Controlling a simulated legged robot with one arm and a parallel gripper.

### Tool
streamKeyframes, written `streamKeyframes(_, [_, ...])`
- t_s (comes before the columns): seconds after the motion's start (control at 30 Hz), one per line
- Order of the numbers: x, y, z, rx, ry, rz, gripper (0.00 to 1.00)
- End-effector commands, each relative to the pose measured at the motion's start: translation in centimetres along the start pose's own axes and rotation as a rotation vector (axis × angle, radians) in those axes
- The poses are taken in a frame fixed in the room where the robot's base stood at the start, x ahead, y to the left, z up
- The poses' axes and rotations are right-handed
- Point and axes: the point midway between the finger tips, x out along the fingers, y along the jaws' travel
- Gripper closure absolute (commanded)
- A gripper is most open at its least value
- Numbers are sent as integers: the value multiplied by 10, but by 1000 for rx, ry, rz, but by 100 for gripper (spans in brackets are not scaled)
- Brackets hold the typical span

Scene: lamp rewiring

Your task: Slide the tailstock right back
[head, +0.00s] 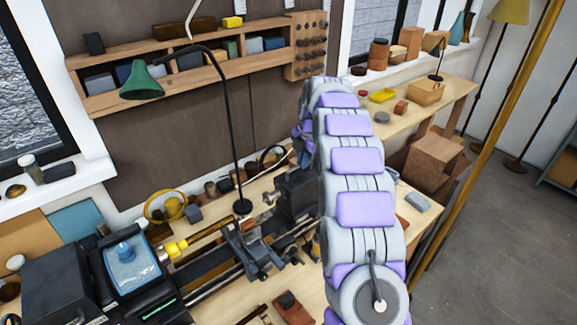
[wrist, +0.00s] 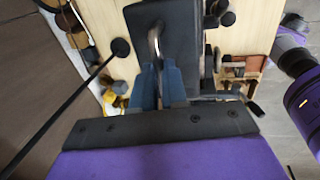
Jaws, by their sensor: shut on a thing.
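The lathe's tailstock (head: 295,193) is a dark block on the bed, right of the tool rest (head: 250,248) in the head view. My arm covers its right side. In the wrist view the dark tailstock body (wrist: 178,35) lies just beyond my fingers. A curved bare-metal handle (wrist: 154,42) stands against it. My gripper (wrist: 159,75) has its two blue fingers on either side of this handle, shut on it. Their exact contact is partly hidden.
The headstock (head: 75,280) is at the left, with a yellow-ended workpiece (head: 175,248) pointing toward the tailstock. A green lamp (head: 142,82) on a thin black stem stands behind the bed. Loose items lie along the bench back.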

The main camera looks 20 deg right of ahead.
Motion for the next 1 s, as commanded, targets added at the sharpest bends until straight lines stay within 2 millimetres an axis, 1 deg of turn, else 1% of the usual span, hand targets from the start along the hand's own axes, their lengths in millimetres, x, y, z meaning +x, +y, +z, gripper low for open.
streamKeyframes(0.1, [0,2,16,0,-2,2,100])
streamKeyframes(0.4, [-1,2,40,-2,-2,0,100])
streamKeyframes(0.57, [0,1,46,-3,0,0,100])
streamKeyframes(0.9, [0,2,47,-2,-1,2,100])
streamKeyframes(0.93, [0,2,47,-2,-2,2,86])
streamKeyframes(1.0, [0,2,47,-2,-1,2,79])
